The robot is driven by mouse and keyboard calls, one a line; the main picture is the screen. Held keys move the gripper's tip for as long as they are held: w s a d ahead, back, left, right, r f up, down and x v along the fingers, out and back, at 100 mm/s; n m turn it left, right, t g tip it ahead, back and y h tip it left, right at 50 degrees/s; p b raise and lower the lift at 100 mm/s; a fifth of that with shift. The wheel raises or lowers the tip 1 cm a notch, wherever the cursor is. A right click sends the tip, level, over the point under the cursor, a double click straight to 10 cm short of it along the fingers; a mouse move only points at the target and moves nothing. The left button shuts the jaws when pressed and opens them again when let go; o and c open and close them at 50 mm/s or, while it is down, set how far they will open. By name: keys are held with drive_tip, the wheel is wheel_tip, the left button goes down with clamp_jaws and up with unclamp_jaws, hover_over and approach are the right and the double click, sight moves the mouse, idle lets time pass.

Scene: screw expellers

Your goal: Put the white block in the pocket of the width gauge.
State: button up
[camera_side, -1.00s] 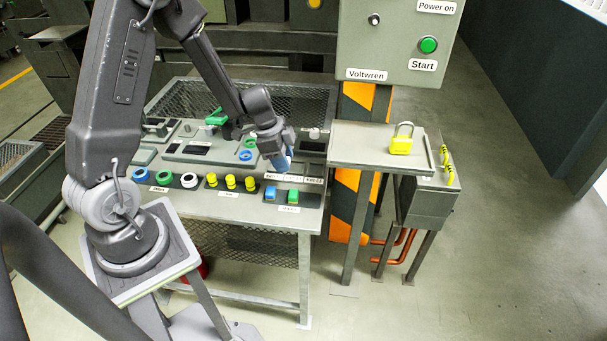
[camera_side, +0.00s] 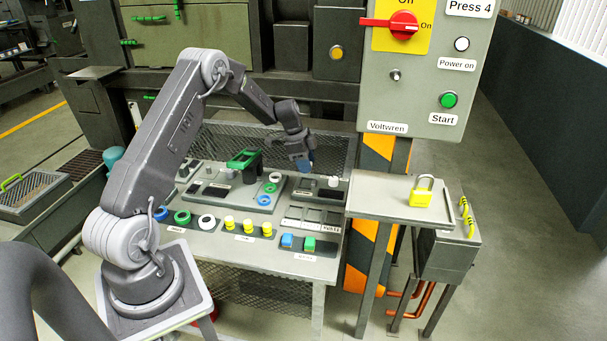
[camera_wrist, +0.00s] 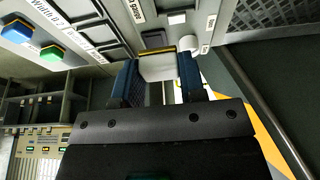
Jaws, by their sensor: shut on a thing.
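My gripper (camera_side: 304,165) is above the back right part of the bench, its blue fingertips pointing down. In the wrist view, my gripper (camera_wrist: 157,82) is shut on the white block (camera_wrist: 158,67), which sits between the two blue finger pads. The block is hidden by the fingers in the side view. The width gauge appears to be the grey plate (camera_side: 339,194) at the back right of the bench, below and right of my gripper. A label ending in "gauge" shows at the top of the wrist view. I cannot make out the pocket clearly.
A white knob (camera_side: 333,182) stands by the plate. In front are a slotted tray (camera_side: 313,216), a blue block (camera_side: 287,240) and a green block (camera_side: 309,244). A green-topped fixture (camera_side: 243,159) stands to the left. A shelf with a yellow padlock (camera_side: 421,193) is at right.

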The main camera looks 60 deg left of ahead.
sight(307, 185)
drive_tip(key=shift+w+a+f, duration=0.1)
drive_tip(key=shift+w+a, duration=0.15)
drive_tip(key=shift+a, duration=0.2)
drive_tip(key=shift+w+a+f, duration=0.1)
drive_tip(key=shift+w+a, duration=0.15)
drive_tip(key=shift+a, duration=0.2)
drive_tip(key=shift+a+f, duration=0.15)
drive_tip(key=shift+a, duration=0.05)
drive_tip(key=shift+f, duration=2.3)
drive_tip(key=shift+d+f, duration=0.1)
drive_tip(key=shift+f, duration=1.1)
drive_tip(key=o, duration=0.8)
drive_tip(key=shift+c, duration=1)
drive_tip(key=shift+o, duration=1.4)
drive_tip(key=shift+r, duration=0.5)
wheel_tip(307, 185, up, 8)
drive_tip(key=shift+r, duration=0.2)
